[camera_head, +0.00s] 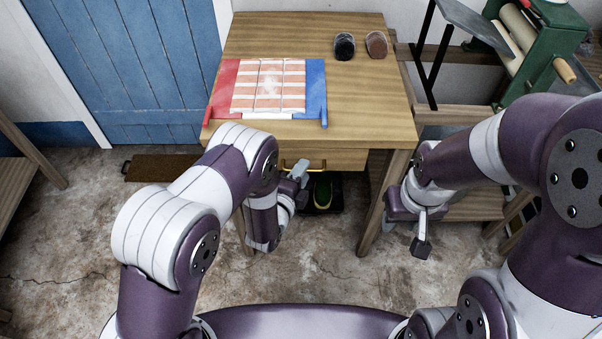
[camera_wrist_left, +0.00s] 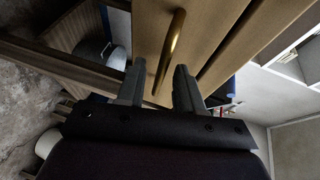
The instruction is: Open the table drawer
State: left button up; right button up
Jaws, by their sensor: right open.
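The wooden table (camera_head: 350,131) stands ahead of me, with its drawer (camera_head: 345,160) under the front edge of the top. The drawer looks shut. Its brass bar handle (camera_head: 286,164) also shows in the left wrist view (camera_wrist_left: 172,48). My left gripper (camera_head: 299,174) is at the drawer front by the handle. In the left wrist view its two fingers (camera_wrist_left: 159,85) are apart, with the handle's near end between them. I cannot tell whether they touch it. My right gripper (camera_head: 421,240) is open and empty, right of the table's front leg.
A red, white and blue board (camera_head: 268,86) and two small rounded objects, one dark (camera_head: 344,47) and one brown (camera_head: 376,45), are on the tabletop. A green machine with rollers (camera_head: 545,50) stands right.

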pick_arm(q)
jog(key=shift+c, duration=0.3)
grip_shut()
jog(key=shift+s, duration=0.1)
dwell(1.0)
